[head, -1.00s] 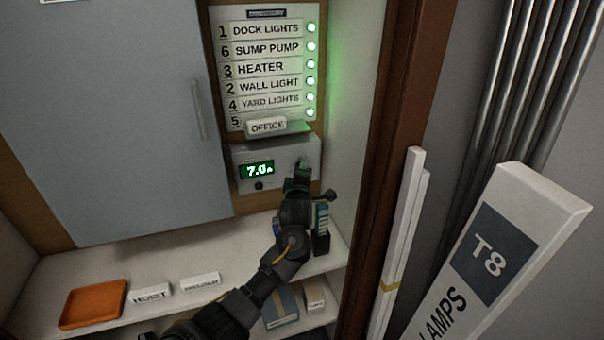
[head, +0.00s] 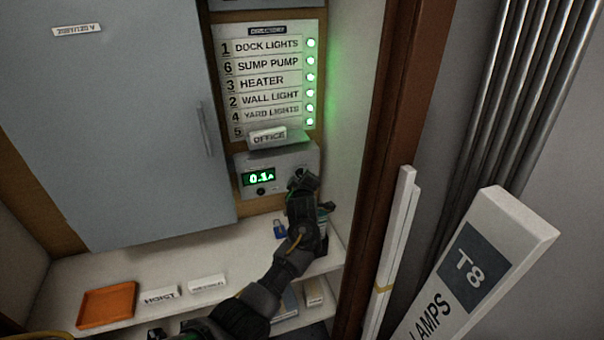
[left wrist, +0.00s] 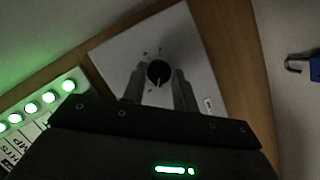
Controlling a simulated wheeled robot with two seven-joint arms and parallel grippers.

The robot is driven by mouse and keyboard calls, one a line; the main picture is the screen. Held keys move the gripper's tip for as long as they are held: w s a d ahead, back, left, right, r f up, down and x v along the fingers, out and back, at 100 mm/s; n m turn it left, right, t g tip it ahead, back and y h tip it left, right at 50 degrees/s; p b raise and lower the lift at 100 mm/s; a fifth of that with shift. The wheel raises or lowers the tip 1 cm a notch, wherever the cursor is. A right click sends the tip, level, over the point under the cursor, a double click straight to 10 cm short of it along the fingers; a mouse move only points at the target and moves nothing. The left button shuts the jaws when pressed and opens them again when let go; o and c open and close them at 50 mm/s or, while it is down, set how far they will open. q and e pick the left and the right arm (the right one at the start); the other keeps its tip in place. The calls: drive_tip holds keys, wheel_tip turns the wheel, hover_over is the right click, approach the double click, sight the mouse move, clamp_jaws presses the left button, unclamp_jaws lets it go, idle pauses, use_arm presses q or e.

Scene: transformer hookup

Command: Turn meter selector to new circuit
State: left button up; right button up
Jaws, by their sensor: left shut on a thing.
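The grey meter box (head: 285,160) hangs below the circuit directory. Its green display (head: 258,177) reads about 0.1 A. The selector is a round black knob (left wrist: 158,72) with a light pointer line, set among small tick marks on the meter's face. My left gripper (head: 302,178) is at the right part of the meter and hides the knob in the head view. In the left wrist view its fingers (left wrist: 159,88) sit on either side of the knob, shut on it. The tick labels are too small to read. My right gripper is not in view.
The directory (head: 265,80) lists several circuits with green lamps lit; an OFFICE plate (head: 267,137) sits near slot 5. The shelf holds an orange tray (head: 107,305), a HOIST plate (head: 159,295) and a blue padlock (head: 280,229). A brown post (head: 400,150) stands close right.

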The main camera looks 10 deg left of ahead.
use_arm(q)
drive_tip(key=shift+m+g+p, duration=0.3)
drive_tip(key=shift+m+p, duration=0.1)
idle(0.3)
drive_tip(key=o, duration=0.9)
drive_tip(key=shift+o, duration=0.2)
